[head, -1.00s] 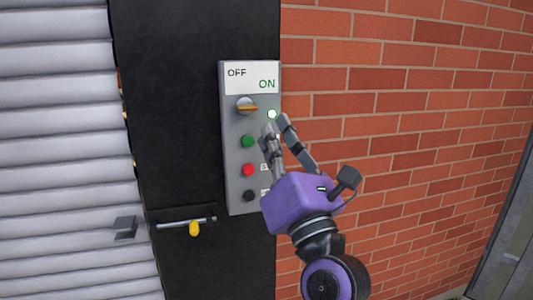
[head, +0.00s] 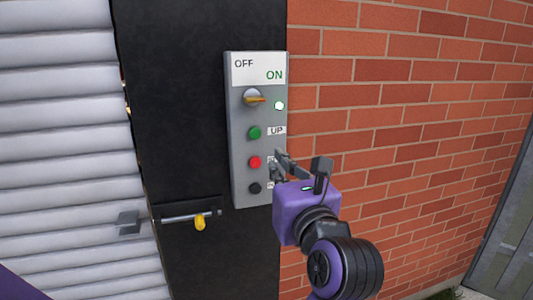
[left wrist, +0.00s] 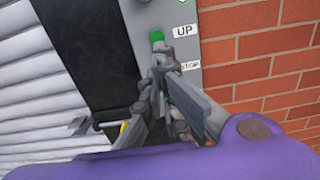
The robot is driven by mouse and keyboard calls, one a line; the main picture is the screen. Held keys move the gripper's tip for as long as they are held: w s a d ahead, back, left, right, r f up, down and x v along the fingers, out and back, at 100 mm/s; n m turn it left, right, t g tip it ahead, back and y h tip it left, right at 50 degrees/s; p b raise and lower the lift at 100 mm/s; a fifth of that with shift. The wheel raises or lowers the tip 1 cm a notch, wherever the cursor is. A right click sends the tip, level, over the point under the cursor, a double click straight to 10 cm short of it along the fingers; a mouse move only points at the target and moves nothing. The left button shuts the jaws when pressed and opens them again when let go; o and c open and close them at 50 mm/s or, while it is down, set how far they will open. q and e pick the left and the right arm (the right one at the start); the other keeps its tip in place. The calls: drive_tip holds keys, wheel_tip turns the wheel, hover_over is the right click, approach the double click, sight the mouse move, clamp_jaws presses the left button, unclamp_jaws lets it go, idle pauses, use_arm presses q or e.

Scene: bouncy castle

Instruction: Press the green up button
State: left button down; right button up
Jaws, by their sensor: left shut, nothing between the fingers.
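The green up button (head: 254,133) sits on a grey control panel (head: 238,185), with the label "UP" to its right. My left gripper (head: 278,163) is shut and empty. Its fingertips are in front of the panel's right side, level with the red button and below and right of the green one, partly covering the lower labels. In the left wrist view the green button (left wrist: 156,35) shows just above the fingertips (left wrist: 160,62). There they cover the red button. I cannot tell how far the fingertips stand off the panel. My right gripper is out of view.
The panel also has a red button (head: 255,162), a black button (head: 255,188), an orange-handled knob (head: 254,98) and a small bright lamp (head: 279,105). A yellow-tipped latch (head: 200,221) is at lower left, near a grey shutter (head: 65,140). A brick wall (head: 420,110) stands right.

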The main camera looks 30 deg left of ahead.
sight(257, 139)
use_arm(q)
drive_tip(key=p+x, duration=0.1)
drive_tip(key=x, duration=0.5)
drive_tip(key=p+x, duration=0.1)
drive_tip(key=x, duration=0.6)
drive_tip(key=shift+r, duration=0.2)
drive_tip(key=shift+w+a+f+p, duration=0.1)
drive_tip(key=shift+w+a+p, duration=0.1)
drive_tip(key=shift+p, duration=0.1)
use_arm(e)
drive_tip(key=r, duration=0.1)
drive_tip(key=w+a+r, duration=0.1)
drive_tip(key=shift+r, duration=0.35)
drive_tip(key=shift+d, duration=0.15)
